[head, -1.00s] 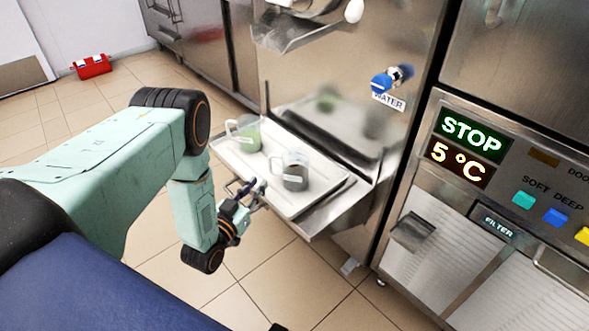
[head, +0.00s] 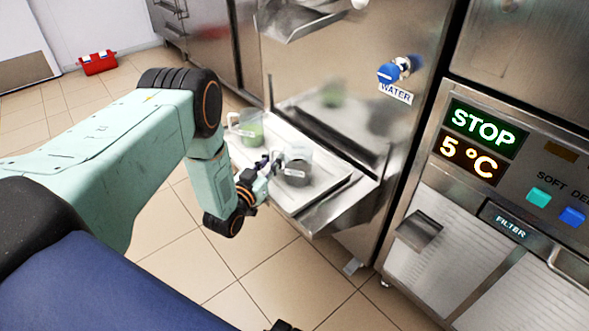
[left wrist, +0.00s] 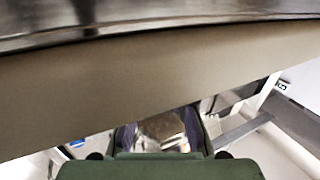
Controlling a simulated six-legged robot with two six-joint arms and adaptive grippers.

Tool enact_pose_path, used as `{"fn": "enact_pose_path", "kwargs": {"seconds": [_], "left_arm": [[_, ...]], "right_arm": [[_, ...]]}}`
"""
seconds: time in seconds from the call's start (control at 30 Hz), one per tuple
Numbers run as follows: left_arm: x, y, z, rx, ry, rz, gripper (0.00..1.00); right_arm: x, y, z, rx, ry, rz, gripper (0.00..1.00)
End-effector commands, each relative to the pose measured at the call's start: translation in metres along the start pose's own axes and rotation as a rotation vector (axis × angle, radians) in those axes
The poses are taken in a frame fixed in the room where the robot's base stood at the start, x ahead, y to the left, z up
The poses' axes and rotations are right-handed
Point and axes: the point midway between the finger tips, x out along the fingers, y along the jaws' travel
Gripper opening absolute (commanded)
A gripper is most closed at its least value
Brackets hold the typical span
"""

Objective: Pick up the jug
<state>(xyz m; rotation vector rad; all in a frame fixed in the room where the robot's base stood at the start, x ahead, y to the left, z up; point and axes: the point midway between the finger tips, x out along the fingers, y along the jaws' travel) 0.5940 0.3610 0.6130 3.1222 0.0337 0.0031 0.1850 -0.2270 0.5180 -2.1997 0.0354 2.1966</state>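Two clear jugs stand on a white tray (head: 318,200) in the head view. The nearer jug with dark contents (head: 298,168) has its handle towards my left gripper. The other jug with green contents (head: 251,128) stands further back to the left. My left gripper (head: 272,166) is at the handle side of the dark jug, its fingers overlapping the handle in the picture. Whether they touch it cannot be told. In the left wrist view the two fingers of the gripper (left wrist: 160,132) stand apart.
The tray sits on a steel shelf of a machine with a blue water tap (head: 390,72) above it. A freezer panel (head: 475,140) reading STOP and 5 °C stands to the right. A red box (head: 98,63) lies far back on the tiled floor.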

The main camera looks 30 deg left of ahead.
Motion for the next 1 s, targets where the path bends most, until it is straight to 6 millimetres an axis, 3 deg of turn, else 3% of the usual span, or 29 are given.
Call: {"fn": "enact_pose_path", "kwargs": {"seconds": [0.2,0.43,1.0], "left_arm": [[0.0018,0.0004,-0.0006,0.0,-0.001,-0.001,0.19],[0.0016,0.0004,-0.0005,0.0,-0.001,0.0,0.0],[0.0013,0.0004,-0.0003,0.0,-0.001,0.0,0.0]], "right_arm": [[-0.0005,0.0,0.0,0.0,0.0,0.0,0.4],[-0.0006,0.0,0.0,0.0,0.0,0.0,0.4],[-0.0005,0.0,0.0,0.0,0.0,0.0,0.4]]}}
